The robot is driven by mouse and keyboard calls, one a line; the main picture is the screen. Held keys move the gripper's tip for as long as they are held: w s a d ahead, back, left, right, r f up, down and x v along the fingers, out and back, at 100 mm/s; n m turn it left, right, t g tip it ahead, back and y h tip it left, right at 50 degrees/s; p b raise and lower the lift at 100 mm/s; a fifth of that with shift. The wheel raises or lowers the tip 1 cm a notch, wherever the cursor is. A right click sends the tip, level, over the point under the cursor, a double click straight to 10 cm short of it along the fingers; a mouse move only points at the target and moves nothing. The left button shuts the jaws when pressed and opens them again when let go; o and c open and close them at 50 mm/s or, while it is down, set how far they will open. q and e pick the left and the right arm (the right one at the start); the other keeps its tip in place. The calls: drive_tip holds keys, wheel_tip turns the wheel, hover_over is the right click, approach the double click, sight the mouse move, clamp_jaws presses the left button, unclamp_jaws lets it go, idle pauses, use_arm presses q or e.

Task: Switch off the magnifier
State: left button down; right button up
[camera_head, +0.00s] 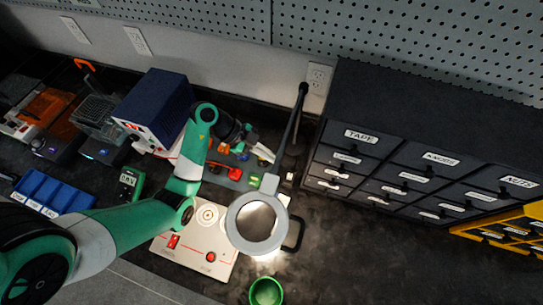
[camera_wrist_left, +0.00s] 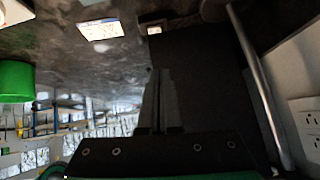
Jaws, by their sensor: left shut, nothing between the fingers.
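The magnifier has a grey ring head (camera_head: 237,238) with a round lens, carried on a dark jointed arm (camera_head: 293,118) that rises toward the back wall. Bright light shows in and below the lens, so its lamp looks lit. My left gripper (camera_wrist_left: 161,85) is shut and empty. In the head view my left wrist is behind the ring, left of the magnifier's arm, and its fingertips are hard to make out. A grey pole (camera_wrist_left: 257,85) runs along the right of the wrist view. My right gripper is not in view.
A white panel (camera_head: 190,247) with red controls lies left of the ring. A green cup (camera_head: 266,292) stands in front. A blue power box (camera_head: 157,107) is at the back left. Dark labelled drawers (camera_head: 405,150) stand right. The bench at front right is clear.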

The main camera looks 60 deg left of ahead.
use_arm(q)
drive_tip(key=b, duration=0.4)
hover_over(285, 176)
drive_tip(key=f, duration=0.6)
drive_tip(key=shift+s+d, duration=0.1)
drive_tip(key=shift+d, duration=0.1)
drive_tip(key=f, duration=0.1)
drive_tip(key=f+b, duration=0.1)
drive_tip(key=shift+a+f, duration=0.2)
drive_tip(key=shift+f, duration=0.1)
drive_tip(key=shift+f+b, duration=0.3)
drive_tip(key=shift+f, duration=0.1)
